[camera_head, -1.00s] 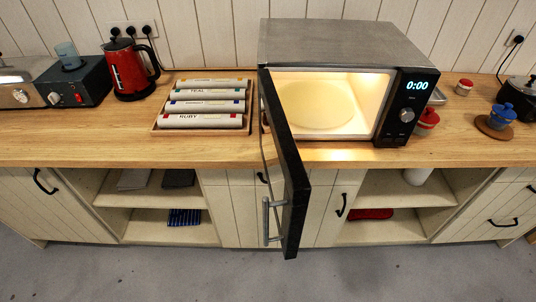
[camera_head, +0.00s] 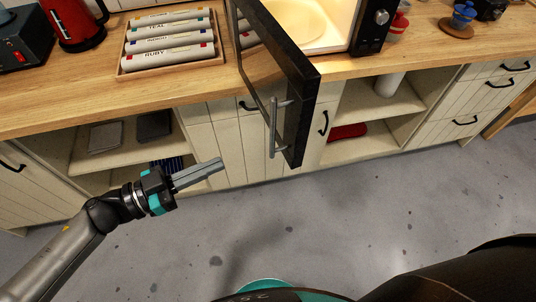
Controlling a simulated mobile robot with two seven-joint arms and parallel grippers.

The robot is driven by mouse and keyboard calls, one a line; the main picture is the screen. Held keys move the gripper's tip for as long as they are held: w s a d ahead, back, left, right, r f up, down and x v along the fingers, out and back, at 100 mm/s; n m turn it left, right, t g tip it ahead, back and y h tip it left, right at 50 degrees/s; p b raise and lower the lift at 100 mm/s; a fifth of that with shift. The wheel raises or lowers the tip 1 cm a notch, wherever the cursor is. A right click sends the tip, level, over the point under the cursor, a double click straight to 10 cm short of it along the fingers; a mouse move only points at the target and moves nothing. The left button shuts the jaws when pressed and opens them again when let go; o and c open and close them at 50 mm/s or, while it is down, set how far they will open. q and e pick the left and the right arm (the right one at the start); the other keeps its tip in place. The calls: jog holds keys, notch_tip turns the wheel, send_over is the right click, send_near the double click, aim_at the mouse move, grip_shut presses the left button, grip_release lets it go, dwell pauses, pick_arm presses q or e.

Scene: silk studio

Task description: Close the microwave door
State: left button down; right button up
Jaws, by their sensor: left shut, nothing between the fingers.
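The microwave (camera_head: 371,28) stands on the wooden counter, cut off by the top of the view. Its lit interior shows a pale round turntable (camera_head: 295,18). The dark microwave door (camera_head: 290,75) is swung wide open and juts out past the counter's front edge. A grey vertical handle (camera_head: 275,127) is on the door's outer face. My left gripper (camera_head: 220,163) is shut and empty, in front of the lower cabinets. It is left of the door and a little below the handle, apart from both. My right gripper is not in view.
A wooden tray (camera_head: 122,66) of labelled rolls lies left of the door. A red kettle (camera_head: 76,24) and a dark appliance (camera_head: 22,42) stand farther left. A blue pot (camera_head: 463,17) is at right. Open shelves and drawers are below. The grey floor (camera_head: 330,215) in front is clear.

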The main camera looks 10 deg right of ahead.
pick_arm(q)
jog(key=s+g, duration=0.1)
jog(key=m, duration=0.1)
send_near(295, 142)
jog(key=x, duration=0.3)
jog(key=p+x, duration=0.1)
jog(key=x, duration=0.3)
jog(key=shift+w+a+f, duration=0.1)
jog(key=shift+f, duration=0.15)
